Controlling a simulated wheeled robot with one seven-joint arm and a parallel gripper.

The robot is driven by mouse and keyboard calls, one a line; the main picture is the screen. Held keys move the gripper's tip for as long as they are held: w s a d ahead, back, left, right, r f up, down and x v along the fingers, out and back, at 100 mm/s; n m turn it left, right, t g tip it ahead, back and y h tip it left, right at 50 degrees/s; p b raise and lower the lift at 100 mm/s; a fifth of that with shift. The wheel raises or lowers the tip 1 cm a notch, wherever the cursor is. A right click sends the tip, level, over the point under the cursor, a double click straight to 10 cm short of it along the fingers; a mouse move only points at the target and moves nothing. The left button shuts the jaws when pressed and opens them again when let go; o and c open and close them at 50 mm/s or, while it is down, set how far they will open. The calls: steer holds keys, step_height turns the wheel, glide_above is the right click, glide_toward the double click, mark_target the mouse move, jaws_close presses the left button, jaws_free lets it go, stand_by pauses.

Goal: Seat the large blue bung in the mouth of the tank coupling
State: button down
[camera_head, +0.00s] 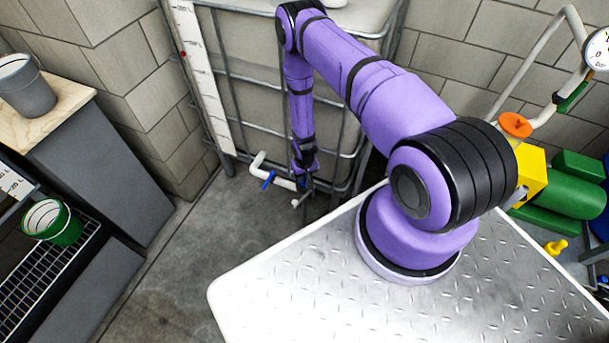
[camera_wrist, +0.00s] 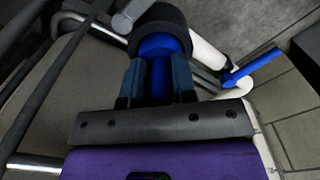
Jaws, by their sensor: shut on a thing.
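My gripper (camera_wrist: 158,82) is shut on the large blue bung (camera_wrist: 159,48), with one dark finger on each side of it. In the wrist view the far end of the bung meets a dark round collar (camera_wrist: 172,14), which appears to be the tank coupling. The bung lines up roughly with this collar. How deep it sits in the mouth is hidden. In the head view my gripper (camera_head: 304,184) is low in front of the caged tank (camera_head: 262,110), beside its white outlet pipe (camera_head: 270,170). The bung is too small or hidden there to make out.
A blue valve lever (camera_wrist: 252,67) sticks out close to the right of my gripper, and shows in the head view (camera_head: 268,181). Metal cage bars (camera_head: 345,165) stand close by. The concrete floor (camera_head: 215,250) in front is clear. A green bucket (camera_head: 62,226) stands far left.

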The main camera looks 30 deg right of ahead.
steer(key=shift+f, duration=0.35)
steer(key=c, duration=0.8)
jaws_free()
steer(key=shift+c, duration=0.2)
step_height(320, 180, up, 11)
steer(key=shift+f, duration=0.1)
